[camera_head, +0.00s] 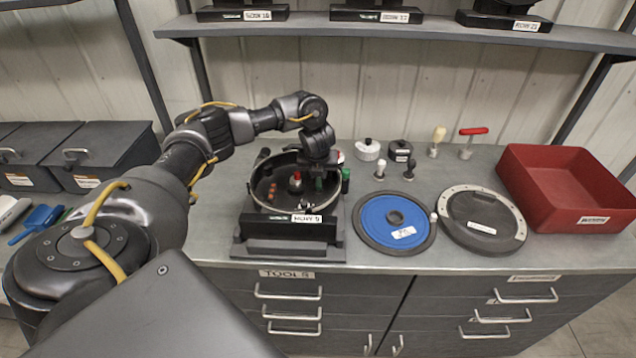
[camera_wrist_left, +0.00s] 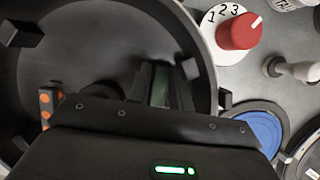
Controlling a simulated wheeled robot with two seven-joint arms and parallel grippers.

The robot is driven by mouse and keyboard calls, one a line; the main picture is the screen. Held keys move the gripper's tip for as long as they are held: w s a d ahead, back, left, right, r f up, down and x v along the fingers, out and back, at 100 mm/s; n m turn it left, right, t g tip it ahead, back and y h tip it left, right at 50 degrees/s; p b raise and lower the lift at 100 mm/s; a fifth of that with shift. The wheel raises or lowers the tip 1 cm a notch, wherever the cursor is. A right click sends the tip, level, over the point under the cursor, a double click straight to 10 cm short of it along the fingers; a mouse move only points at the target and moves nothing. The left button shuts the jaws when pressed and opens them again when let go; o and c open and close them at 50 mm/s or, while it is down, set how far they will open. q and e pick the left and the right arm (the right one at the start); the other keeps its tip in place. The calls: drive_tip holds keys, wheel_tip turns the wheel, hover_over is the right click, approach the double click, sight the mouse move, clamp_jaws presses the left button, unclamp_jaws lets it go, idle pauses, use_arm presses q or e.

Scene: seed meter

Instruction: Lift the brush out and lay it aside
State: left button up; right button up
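The seed meter housing (camera_head: 291,225) is a round, open dark bowl on a block on the bench. My left gripper (camera_head: 319,181) reaches down inside its right half. In the left wrist view, the gripper's two dark fingers (camera_wrist_left: 160,88) stand on either side of a dark green upright piece (camera_wrist_left: 160,76), which looks like the brush. Shadow hides whether the fingers press on it. The piece appears to be still inside the bowl. A red knob (camera_head: 296,177) and an orange-dotted part (camera_head: 272,191) are also inside the bowl. My right gripper is out of view.
A red dial (camera_wrist_left: 240,31) with numbers sits beside the bowl. A green-capped part (camera_head: 345,175) stands at its right rim. Right of it lie a blue disc (camera_head: 372,222), a dark round lid (camera_head: 482,238) and a red tray (camera_head: 560,222). Several small knobbed parts stand behind.

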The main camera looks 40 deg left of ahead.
sight(317, 185)
use_arm(q)
drive_tip(key=shift+f, duration=0.1)
clamp_jaws()
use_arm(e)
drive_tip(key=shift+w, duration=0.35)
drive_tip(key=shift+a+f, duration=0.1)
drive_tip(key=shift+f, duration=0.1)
use_arm(q)
drive_tip(key=shift+w+r+b, duration=0.1)
drive_tip(key=shift+r+b, duration=0.25)
wheel_tip(317, 185, up, 2)
drive_tip(key=shift+r+b, duration=0.2)
drive_tip(key=shift+b, duration=0.3)
drive_tip(key=s+d+r+p, duration=0.5)
drive_tip(key=s+d+r, duration=0.2)
drive_tip(key=s+r, duration=0.3)
drive_tip(key=shift+s, duration=1.15)
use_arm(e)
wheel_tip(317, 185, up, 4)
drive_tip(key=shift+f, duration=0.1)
use_arm(q)
drive_tip(key=shift+r, duration=0.1)
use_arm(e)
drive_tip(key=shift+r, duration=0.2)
